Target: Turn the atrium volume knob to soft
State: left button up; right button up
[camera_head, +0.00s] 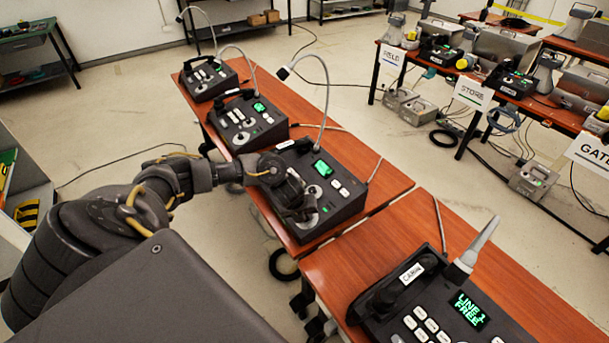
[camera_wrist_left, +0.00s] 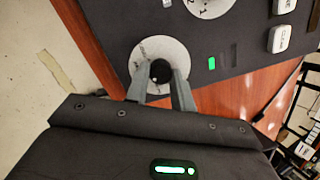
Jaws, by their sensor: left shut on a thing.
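My left gripper (camera_head: 304,212) reaches over the dark paging console (camera_head: 345,205) at the near end of the left wooden table. In the left wrist view, its two grey fingers (camera_wrist_left: 160,84) are shut on a small black knob (camera_wrist_left: 160,69). The knob sits at the middle of a round white dial (camera_wrist_left: 150,48) on the console. Lettering on the dial is too small and turned to read, and I cannot read an atrium label. The knob's pointer direction is not clear. My right gripper is not in view.
A second white dial (camera_wrist_left: 210,5) with numbers and white buttons (camera_wrist_left: 279,39) lie close by. A gooseneck microphone (camera_head: 283,73) rises from the console. Two similar consoles stand farther back. A phone (camera_head: 400,285) with a screen reading LINE 1 FREE stands on the right table.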

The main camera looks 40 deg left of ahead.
pick_arm(q)
jog(key=shift+n+p, duration=0.35)
jog(key=shift+n, duration=0.15)
jog(key=o, duration=0.7)
jog(key=shift+r, duration=0.1)
jog(key=v, duration=1)
jog(key=shift+s+r+p, duration=0.15)
jog(key=shift+r+p, duration=0.15)
jog(key=shift+p, duration=0.1)
